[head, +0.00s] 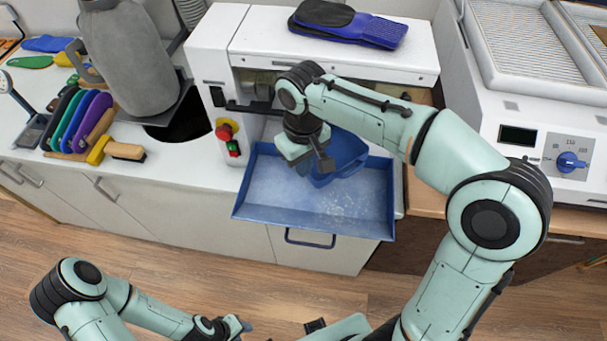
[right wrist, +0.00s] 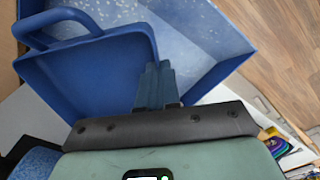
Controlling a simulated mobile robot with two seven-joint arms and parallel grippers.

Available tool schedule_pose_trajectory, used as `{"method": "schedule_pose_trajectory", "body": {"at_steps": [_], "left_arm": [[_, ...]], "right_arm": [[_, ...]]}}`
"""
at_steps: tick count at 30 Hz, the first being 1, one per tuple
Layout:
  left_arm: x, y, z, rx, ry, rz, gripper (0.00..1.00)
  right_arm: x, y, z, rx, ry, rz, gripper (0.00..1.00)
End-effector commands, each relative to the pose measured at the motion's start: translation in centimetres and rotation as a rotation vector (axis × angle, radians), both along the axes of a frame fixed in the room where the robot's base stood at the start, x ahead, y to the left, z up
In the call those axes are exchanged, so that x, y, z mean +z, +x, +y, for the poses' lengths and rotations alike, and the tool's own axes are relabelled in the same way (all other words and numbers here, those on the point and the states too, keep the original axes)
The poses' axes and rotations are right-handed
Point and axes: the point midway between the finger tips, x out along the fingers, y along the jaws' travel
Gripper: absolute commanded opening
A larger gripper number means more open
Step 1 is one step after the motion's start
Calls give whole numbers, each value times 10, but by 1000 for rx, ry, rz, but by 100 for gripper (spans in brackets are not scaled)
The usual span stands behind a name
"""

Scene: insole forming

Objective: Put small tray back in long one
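The long blue tray (head: 275,190) sticks out from the front of the white machine, with pale dust on its floor. It also shows in the right wrist view (right wrist: 205,35). The small blue tray (head: 347,152), with a loop handle, is over the back right part of the long tray and looks tilted; it fills the left of the right wrist view (right wrist: 90,75). I cannot tell whether the two trays touch. My right gripper (head: 318,160) has its fingers together on the small tray's side wall. My left gripper (head: 240,325) is low at the bottom edge, its fingers unclear.
The white machine (head: 225,60) has a red stop button (head: 225,130) left of the tray, with insoles (head: 345,25) on top. Coloured insoles (head: 75,120) and a brush (head: 125,151) lie on the left counter. A heater with a blue knob (head: 571,162) stands at right.

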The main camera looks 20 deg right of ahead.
Motion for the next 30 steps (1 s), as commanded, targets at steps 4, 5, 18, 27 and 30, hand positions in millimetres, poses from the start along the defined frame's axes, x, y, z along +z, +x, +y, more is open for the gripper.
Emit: {"method": "schedule_pose_trajectory", "body": {"at_steps": [4, 5, 18, 27, 30], "left_arm": [[-6, -5, 0, 0, 0, 7, 39], [-7, -6, 0, 0, 0, 8, 39], [-9, -7, 0, 0, 0, 9, 39], [-12, -10, 0, 0, -1, 12, 39], [-14, -11, 0, 0, 0, 13, 39]], "right_arm": [[-16, -3, 1, 1, 0, 5, 0], [-19, -3, 1, 1, 0, 6, 0], [-64, 1, -1, 1, 1, 2, 0], [-68, 1, -1, 0, 0, 3, 0], [-71, 1, -1, 0, 0, 3, 0]]}}
